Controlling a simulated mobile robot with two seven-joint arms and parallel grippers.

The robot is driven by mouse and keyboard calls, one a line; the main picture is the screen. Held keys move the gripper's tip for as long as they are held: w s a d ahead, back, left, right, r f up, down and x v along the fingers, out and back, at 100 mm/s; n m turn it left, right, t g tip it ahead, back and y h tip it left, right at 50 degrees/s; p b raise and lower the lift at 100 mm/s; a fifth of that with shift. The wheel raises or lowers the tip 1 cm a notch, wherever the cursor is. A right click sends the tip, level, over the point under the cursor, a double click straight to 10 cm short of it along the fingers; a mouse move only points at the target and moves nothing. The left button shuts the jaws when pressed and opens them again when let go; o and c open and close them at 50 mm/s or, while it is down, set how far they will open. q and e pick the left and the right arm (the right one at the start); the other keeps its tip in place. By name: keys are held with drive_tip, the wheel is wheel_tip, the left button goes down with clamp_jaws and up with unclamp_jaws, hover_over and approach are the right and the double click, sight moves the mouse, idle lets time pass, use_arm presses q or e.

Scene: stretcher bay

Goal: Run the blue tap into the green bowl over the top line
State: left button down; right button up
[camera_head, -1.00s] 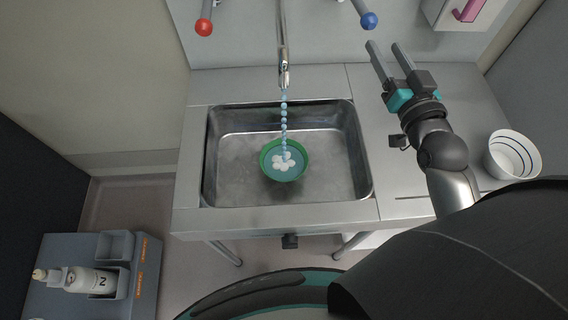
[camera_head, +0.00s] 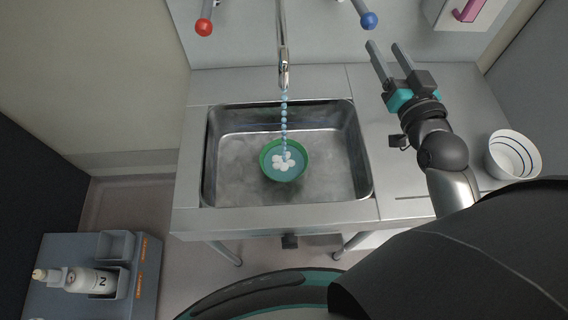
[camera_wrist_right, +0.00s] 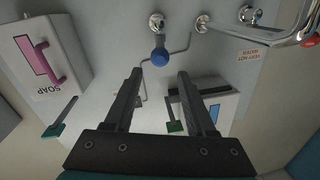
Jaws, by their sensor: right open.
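The green bowl (camera_head: 267,165) stands in the metal sink, under the spout (camera_head: 284,70). A stream of bluish drops (camera_head: 284,125) falls from the spout into it. The bowl holds bluish water with white foam-like blobs on top; I cannot make out a line inside it. The blue tap knob (camera_head: 368,20) is at the top, right of the spout, and also shows in the right wrist view (camera_wrist_right: 160,57). My right gripper (camera_head: 383,46) is open and empty, just below the blue knob in the head view. My left gripper is not in view.
The red tap knob (camera_head: 204,27) is left of the spout. The sink (camera_head: 220,188) looks hazy around the bowl. A white bowl with dark lines (camera_head: 513,155) stands on the right counter. A soap dispenser (camera_wrist_right: 38,62) hangs on the wall.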

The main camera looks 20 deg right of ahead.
drive_tip(key=shift+d, duration=0.1)
drive_tip(key=c, duration=0.5)
drive_tip(key=shift+d+f+m, duration=0.25)
drive_tip(key=shift+m, duration=0.05)
drive_tip(key=shift+c, duration=1)
drive_tip(key=d+m, duration=0.1)
drive_tip(key=d+f+m+y+b, duration=0.1)
drive_tip(key=d+m, duration=0.1)
drive_tip(key=d+m+g+b, duration=0.1)
drive_tip(key=d+m, duration=0.1)
drive_tip(key=shift+w+d+f+y, duration=0.2)
drive_tip(key=shift+w+f+y, duration=0.05)
drive_tip(key=shift+y, duration=0.05)
clamp_jaws()
drive_tip(key=shift+w+d+r+m+y+b, duration=0.7)
drive_tip(key=shift+d+r+m+y, duration=0.6)
drive_tip(key=shift+d+r+m, duration=0.95)
drive_tip(key=w+a+f+p, duration=0.1)
drive_tip(key=w+a+p, duration=0.3)
drive_tip(key=w, duration=0.5)
drive_tip(key=shift+a+f+m, duration=0.35)
drive_tip(key=shift+a+f, duration=0.05)
drive_tip(key=shift+a, duration=0.75)
